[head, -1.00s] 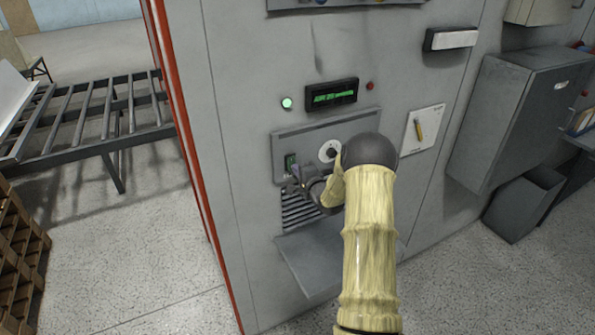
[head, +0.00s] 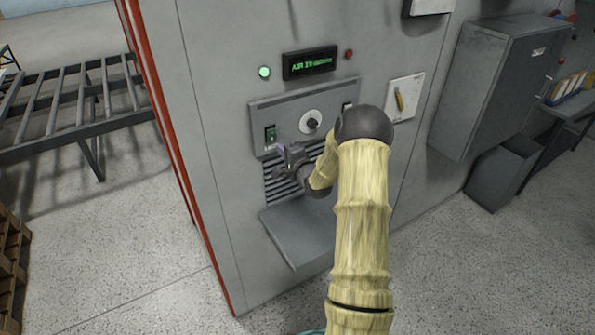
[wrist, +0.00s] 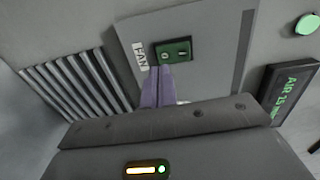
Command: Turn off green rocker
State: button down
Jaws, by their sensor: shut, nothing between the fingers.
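The green rocker (head: 270,133) sits at the left end of a grey control panel (head: 262,111) on the machine's front. In the wrist view the rocker (wrist: 173,52) is a green block with O and I marks, beside a small white label (wrist: 140,55). I cannot tell which side is pressed in. My gripper (head: 279,153) is shut and empty, just below the rocker in the head view. In the wrist view its purple fingertips (wrist: 162,70) point at the rocker's lower edge. I cannot tell whether they touch it.
A white dial (head: 310,122) and another switch (head: 347,107) lie to the right on the panel. A green lamp (head: 264,72) and a display (head: 309,62) are above. Slatted vents (head: 275,185) and a jutting grey shelf (head: 308,232) lie below.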

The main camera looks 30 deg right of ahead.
jog(key=s+f+b, duration=0.1)
jog(key=s+b, duration=0.2)
jog(key=s, duration=0.6)
jog(key=shift+s+d+f+b, duration=0.25)
jog(key=shift+s+d+b, duration=0.15)
jog(key=shift+d, duration=0.05)
jog(key=shift+a, duration=0.1)
jog(key=s+a+n+g+h, duration=0.1)
jog(key=s+a+n+g, duration=0.55)
jog(key=a+n, duration=0.35)
jog(key=s+a+n+g, duration=0.3)
jog(key=s+a+g, duration=0.1)
jog(key=s, duration=0.5)
jog(key=s+a+n+g, duration=0.4)
jog(key=s+a, duration=0.3)
jog(key=s, duration=0.2)
jog(key=shift+s+a+n, duration=0.25)
jog(key=shift+s+n, duration=0.05)
jog(key=shift+s, duration=0.1)
